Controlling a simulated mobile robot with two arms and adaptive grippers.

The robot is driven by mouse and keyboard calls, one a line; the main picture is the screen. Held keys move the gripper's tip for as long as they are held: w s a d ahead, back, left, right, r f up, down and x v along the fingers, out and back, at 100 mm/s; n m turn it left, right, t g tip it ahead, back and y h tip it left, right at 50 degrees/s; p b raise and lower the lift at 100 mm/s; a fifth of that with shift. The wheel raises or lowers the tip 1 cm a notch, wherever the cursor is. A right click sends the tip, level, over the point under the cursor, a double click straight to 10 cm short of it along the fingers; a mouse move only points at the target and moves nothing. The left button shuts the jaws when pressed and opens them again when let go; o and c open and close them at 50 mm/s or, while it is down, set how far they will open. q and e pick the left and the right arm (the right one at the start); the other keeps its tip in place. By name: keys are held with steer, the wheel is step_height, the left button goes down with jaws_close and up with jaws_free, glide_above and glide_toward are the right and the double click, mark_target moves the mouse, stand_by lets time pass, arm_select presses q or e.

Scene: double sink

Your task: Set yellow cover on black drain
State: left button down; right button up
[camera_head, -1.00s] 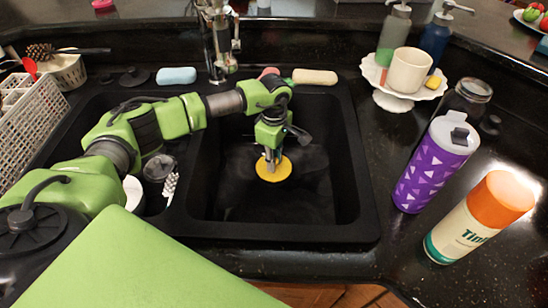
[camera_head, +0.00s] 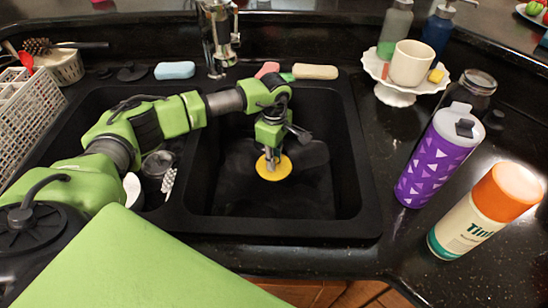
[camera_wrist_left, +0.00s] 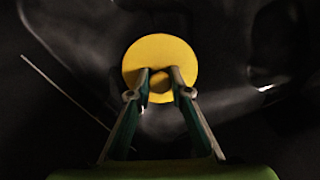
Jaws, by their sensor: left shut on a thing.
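The yellow cover (camera_head: 283,171) is a flat round disc inside the right basin of the black sink (camera_head: 230,205). My left gripper (camera_head: 270,164) points down into that basin and is shut on the cover's small central knob. In the left wrist view the cover (camera_wrist_left: 160,52) shows between and beyond the fingertips of my left gripper (camera_wrist_left: 161,80). The black drain cannot be made out; the disc may hide it. I cannot tell whether the cover touches the basin floor. My right gripper is not in view.
A faucet (camera_head: 217,35) stands behind the sink. A blue soap bar (camera_head: 175,70) and a cream bar (camera_head: 315,72) lie on the back ledge. A purple bottle (camera_head: 435,160) and an orange-capped can (camera_head: 485,210) stand on the right counter. A white basket (camera_head: 28,115) is at left.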

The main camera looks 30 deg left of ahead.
arm_select(q)
steer(key=c, duration=1.8)
jaws_free()
steer(key=shift+o, duration=0.2)
step_height(320, 180, up, 12)
steer(key=shift+r, duration=0.1)
